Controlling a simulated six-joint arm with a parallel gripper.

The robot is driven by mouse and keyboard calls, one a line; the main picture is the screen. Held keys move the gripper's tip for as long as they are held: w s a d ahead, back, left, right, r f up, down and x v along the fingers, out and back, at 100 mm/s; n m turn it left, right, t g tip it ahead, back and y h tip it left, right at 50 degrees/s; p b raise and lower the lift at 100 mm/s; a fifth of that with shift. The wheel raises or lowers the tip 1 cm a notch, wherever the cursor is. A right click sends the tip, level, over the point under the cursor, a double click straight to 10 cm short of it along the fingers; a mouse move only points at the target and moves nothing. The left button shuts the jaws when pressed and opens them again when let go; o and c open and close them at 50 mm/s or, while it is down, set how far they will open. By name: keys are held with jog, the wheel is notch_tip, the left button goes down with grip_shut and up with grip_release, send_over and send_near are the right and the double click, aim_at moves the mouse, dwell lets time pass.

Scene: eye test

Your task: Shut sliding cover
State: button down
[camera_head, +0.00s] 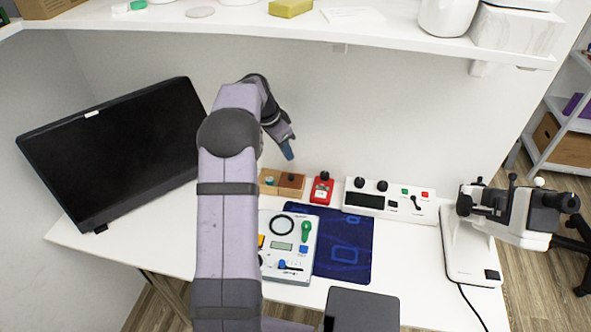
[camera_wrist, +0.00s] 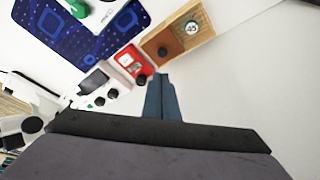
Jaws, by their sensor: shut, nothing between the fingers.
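A small wooden box (camera_head: 264,189) stands against the back wall on the desk. Its darker brown sliding cover (camera_head: 290,187) with a black knob lies over the right part, so the left part is open and shows a small round item inside. In the wrist view the cover (camera_wrist: 157,44) is over the lower left part of the box (camera_wrist: 205,40). The round item (camera_wrist: 192,27), pale and dark green, shows in the uncovered part. My gripper (camera_head: 289,155) is shut and empty, above the desk near the box and apart from it; its fingers also show in the wrist view (camera_wrist: 161,78).
A red device (camera_head: 321,190) with a black knob stands close to the right of the box. A white control panel (camera_head: 408,204) is further right. A white panel (camera_head: 299,229) on a blue mat (camera_head: 357,246) lies in front. A monitor (camera_head: 112,150) stands left.

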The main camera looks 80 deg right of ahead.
jog(key=p, duration=0.3)
send_near(299, 177)
jog(key=shift+x, duration=2.75)
jog(key=w+b, duration=0.3)
jog(key=w, duration=0.5)
jog(key=shift+f, duration=0.1)
jog(key=shift+a, duration=0.1)
jog(key=p+v, duration=0.4)
jog(key=v, duration=0.6)
